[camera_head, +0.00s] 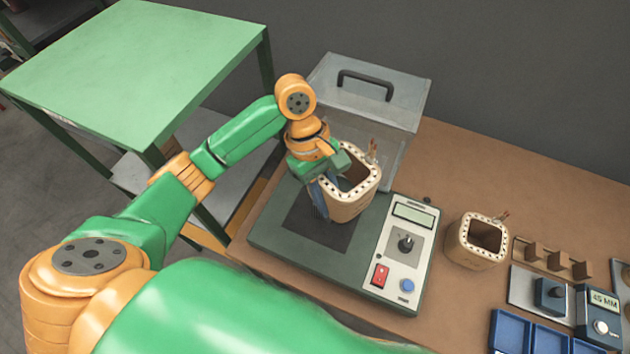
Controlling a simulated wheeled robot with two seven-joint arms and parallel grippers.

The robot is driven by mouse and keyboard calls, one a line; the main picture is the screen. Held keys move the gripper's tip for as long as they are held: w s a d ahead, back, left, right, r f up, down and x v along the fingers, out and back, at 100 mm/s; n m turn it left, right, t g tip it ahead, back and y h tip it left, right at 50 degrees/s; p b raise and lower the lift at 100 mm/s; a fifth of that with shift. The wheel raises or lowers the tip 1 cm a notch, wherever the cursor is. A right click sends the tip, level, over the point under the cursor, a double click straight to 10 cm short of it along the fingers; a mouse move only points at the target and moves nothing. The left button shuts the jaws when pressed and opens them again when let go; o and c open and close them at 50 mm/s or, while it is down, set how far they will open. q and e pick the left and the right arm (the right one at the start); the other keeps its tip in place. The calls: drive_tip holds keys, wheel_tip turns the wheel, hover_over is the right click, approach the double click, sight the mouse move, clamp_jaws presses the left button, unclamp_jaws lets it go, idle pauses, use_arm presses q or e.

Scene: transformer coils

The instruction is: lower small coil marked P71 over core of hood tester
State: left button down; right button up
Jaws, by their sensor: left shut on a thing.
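My left gripper (326,186) is shut on the wall of a tan, square-holed coil (350,206) with a pale studded rim. The coil is roughly upright above the dark plate (300,222) of the hood tester (268,238). I cannot tell whether it touches the plate or how high it is. No mark such as P71 is readable on it. The core does not show; the coil and gripper may hide it. The tester's grey hood (385,85), with a black handle, is behind the coil. My right gripper is not in view.
A second tan coil (463,253) stands on the brown bench (450,160) right of the tester's control panel (403,262). Further right are a wooden rack (553,260), a gauge reading 45 MM (598,315) and blue trays (512,332). A green-topped table (140,60) stands left.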

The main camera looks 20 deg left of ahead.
use_arm(q)
drive_tip(key=n+t, duration=0.1)
drive_tip(key=n, duration=0.1)
drive_tip(key=shift+d+r+n+p, duration=0.1)
drive_tip(key=shift+d+n+p, duration=0.05)
drive_tip(key=shift+n+p, duration=0.15)
drive_tip(key=shift+n+t+h, duration=0.3)
drive_tip(key=shift+n+t, duration=0.1)
drive_tip(key=shift+n, duration=0.6)
drive_tip(key=shift+a+n+t+p, duration=0.25)
drive_tip(key=shift+n+t+p, duration=0.05)
drive_tip(key=shift+n, duration=0.4)
drive_tip(key=shift+a+f+n, duration=0.1)
drive_tip(key=shift+f+n, duration=0.2)
drive_tip(key=shift+n, duration=0.1)
drive_tip(key=f, duration=0.3)
drive_tip(key=shift+w+f, duration=0.3)
drive_tip(key=shift+f, duration=0.1)
drive_tip(key=shift+s+f, duration=0.1)
drive_tip(key=shift+f, duration=0.2)
drive_tip(key=shift+f, duration=1.75)
